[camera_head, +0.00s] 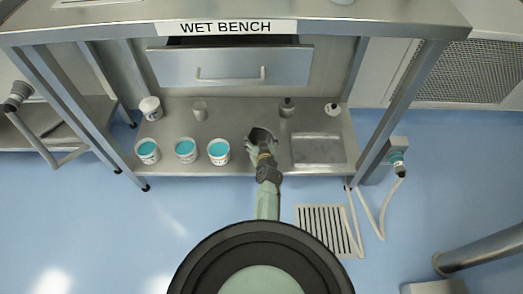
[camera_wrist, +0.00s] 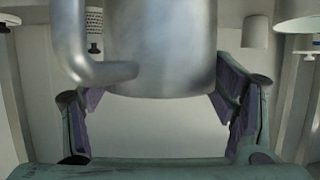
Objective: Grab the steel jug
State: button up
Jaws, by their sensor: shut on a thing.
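The steel jug (camera_head: 262,134) is at the front of the lower shelf of the wet bench, in the middle, partly hidden by my gripper (camera_head: 264,152). In the wrist view the grey metal jug (camera_wrist: 165,50) fills the upper middle, with its curved handle on the left.
Several white tubs with teal contents, such as one (camera_head: 219,152), stand left of the jug. A grey cup (camera_head: 200,110), a dark-topped bottle (camera_head: 287,107) and a sunken basin (camera_head: 318,149) are on the shelf (camera_head: 240,108). A drawer (camera_head: 230,68) hangs above.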

jog(key=c, duration=0.9)
jog(key=shift+w+r, duration=0.1)
jog(key=shift+c, duration=0.7)
